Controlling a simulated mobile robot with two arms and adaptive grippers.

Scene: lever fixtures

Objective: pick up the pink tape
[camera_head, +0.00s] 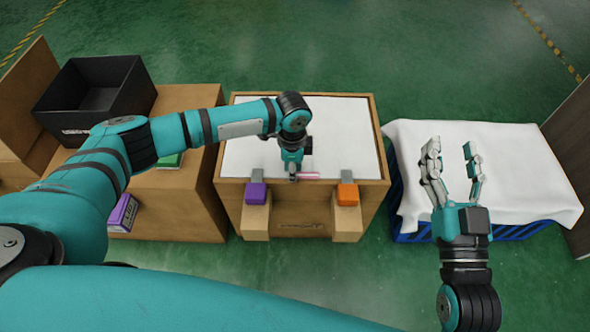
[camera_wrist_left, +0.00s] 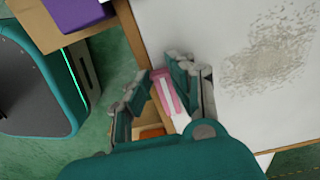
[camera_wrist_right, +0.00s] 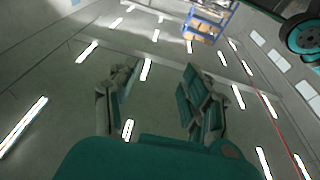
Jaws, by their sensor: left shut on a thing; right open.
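The pink tape (camera_head: 308,176) shows as a small pink strip at the front edge of the white-topped wooden box in the head view. In the left wrist view the pink tape (camera_wrist_left: 166,95) lies between the fingers of my left gripper (camera_wrist_left: 165,76). My left gripper (camera_head: 292,178) points down at the box's front edge and is shut on the tape, partly hiding it. My right gripper (camera_head: 451,150) is open, empty and pointing up, in front of the white cloth; its open fingers (camera_wrist_right: 153,73) also show in the right wrist view.
The wooden box (camera_head: 225,190) carries a purple block (camera_head: 256,193) and an orange block (camera_head: 347,194) on front supports. A black bin (camera_head: 95,95) and a purple-sided box (camera_head: 122,213) are at left. A white cloth (camera_head: 520,170) covers a blue crate (camera_head: 520,231) at right.

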